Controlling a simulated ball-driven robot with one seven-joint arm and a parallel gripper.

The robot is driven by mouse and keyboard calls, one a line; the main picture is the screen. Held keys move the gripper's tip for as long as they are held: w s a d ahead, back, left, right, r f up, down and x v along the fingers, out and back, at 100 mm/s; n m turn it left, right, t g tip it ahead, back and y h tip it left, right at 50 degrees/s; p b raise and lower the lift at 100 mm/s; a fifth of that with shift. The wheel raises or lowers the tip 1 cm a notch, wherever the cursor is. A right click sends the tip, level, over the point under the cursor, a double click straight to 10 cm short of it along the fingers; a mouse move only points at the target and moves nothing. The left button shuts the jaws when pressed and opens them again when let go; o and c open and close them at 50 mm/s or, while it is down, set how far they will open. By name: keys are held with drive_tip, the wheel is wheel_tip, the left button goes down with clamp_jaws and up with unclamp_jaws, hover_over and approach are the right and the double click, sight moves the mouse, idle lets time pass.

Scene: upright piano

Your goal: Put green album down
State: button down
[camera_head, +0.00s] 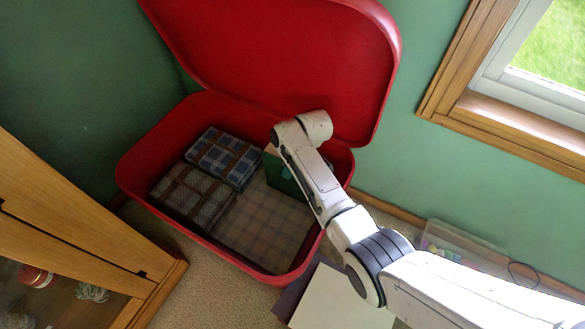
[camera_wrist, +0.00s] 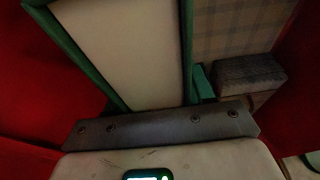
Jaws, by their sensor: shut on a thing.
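The green album (camera_head: 280,178) is inside the red chest (camera_head: 135,185), at its right side and partly hidden by my wrist. In the wrist view the green album (camera_wrist: 125,50) shows its cream page edges between two green covers, close in front of my gripper (camera_wrist: 160,118). My gripper is shut on the album; its fingertips are mostly hidden. The album appears to stand on edge over the chest's plaid floor (camera_head: 258,222). I cannot tell whether it touches the floor.
A blue plaid album stack (camera_head: 223,156) and a brown plaid stack (camera_head: 192,196) fill the chest's left side. The open red lid (camera_head: 290,60) leans at the back. White sheets (camera_head: 335,300) and a clear bin (camera_head: 455,240) lie outside. A wooden cabinet (camera_head: 70,235) stands left.

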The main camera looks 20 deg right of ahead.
drive_tip(key=shift+w+r, duration=0.15)
drive_tip(key=shift+f, duration=0.2)
drive_tip(key=shift+c, duration=2.1)
unclamp_jaws()
drive_tip(key=p+v, duration=0.6)
drive_tip(key=v, duration=0.4)
drive_tip(key=shift+r, duration=0.35)
drive_tip(key=shift+s+d+r+p, duration=0.2)
drive_tip(key=shift+s+r+p, duration=0.15)
drive_tip(key=shift+r, duration=0.3)
